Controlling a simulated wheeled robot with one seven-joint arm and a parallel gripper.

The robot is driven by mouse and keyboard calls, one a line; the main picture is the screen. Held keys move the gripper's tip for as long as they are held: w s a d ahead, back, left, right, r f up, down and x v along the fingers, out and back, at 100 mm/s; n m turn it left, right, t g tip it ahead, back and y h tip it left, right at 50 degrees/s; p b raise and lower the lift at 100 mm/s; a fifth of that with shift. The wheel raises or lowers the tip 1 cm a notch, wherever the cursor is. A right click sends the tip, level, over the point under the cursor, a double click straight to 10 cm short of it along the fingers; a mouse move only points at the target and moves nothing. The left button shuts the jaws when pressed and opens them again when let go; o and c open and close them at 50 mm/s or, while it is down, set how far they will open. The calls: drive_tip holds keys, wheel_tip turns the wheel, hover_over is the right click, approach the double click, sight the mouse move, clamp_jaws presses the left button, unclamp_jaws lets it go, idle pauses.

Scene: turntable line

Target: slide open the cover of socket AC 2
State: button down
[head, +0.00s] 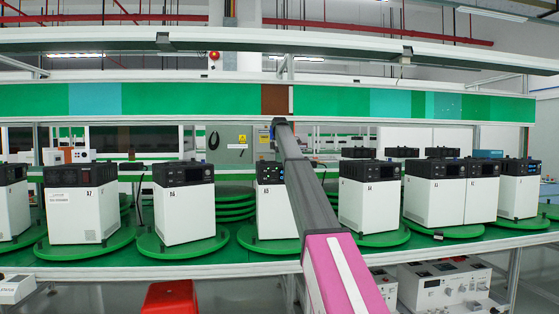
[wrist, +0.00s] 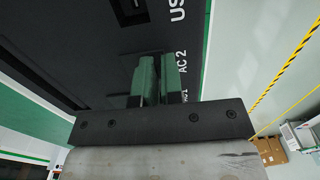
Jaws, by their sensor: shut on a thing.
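In the wrist view my gripper (wrist: 159,62) has two green fingers close together against a dark panel (wrist: 75,45). It is shut on the cover of socket AC 2. The fingers hide the cover, so how far it is slid cannot be told. The printed label AC 2 (wrist: 183,61) is just right of the fingertips, and part of a USB label (wrist: 177,10) is above it. A dark square recess (wrist: 131,10) shows above the fingers. In the head view my arm crosses in front of a white power unit (head: 272,212) marked A5; my fingers are not visible there.
Several white units with black tops, such as A6 (head: 183,213) and A4 (head: 368,205), stand on green turntables along the line. A red object (head: 170,298) is below the shelf. Overhead rails span the line.

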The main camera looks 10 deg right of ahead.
drive_tip(key=w, duration=0.5)
drive_tip(key=shift+w, duration=0.3)
drive_tip(key=c, duration=1.2)
unclamp_jaws()
drive_tip(key=shift+c, duration=0.2)
drive_tip(key=shift+r, duration=0.1)
